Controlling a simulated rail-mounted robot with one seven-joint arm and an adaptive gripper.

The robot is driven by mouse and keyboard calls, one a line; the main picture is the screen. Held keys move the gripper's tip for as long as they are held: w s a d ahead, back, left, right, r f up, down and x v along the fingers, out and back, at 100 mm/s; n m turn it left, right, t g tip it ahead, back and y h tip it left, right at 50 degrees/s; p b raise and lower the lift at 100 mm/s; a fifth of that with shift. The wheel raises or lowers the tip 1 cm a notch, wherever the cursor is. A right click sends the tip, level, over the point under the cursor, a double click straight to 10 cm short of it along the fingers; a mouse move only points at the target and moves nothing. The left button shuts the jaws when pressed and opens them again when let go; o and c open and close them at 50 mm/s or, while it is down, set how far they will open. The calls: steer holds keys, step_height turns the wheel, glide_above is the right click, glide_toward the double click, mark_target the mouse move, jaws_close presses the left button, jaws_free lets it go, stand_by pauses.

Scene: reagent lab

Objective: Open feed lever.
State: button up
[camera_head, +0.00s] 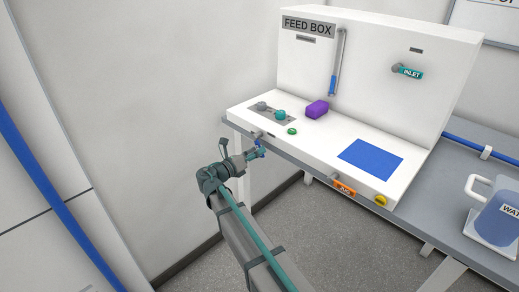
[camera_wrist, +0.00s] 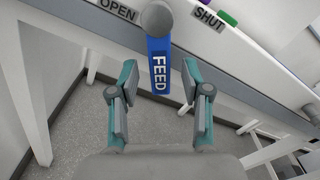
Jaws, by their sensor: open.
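The feed lever is a blue handle marked FEED (camera_wrist: 160,72) in the wrist view. It hangs from a round grey pivot (camera_wrist: 157,19) on the front edge of the white feed box. The label OPEN (camera_wrist: 117,10) is left of the pivot and SHUT (camera_wrist: 208,19) is right of it. The handle points straight down the picture, between the two labels. My gripper (camera_wrist: 160,82) is open, with one finger on each side of the handle. Gaps show on both sides. In the head view my gripper (camera_head: 256,153) is at the box's front left, mostly covering the lever.
The white feed box (camera_head: 345,142) stands on a grey bench. An orange-handled lever (camera_head: 345,188) and a yellow knob (camera_head: 380,200) are farther right on its front. A water jug (camera_head: 497,212) stands at right.

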steer(key=shift+x, duration=1.15)
jaws_close()
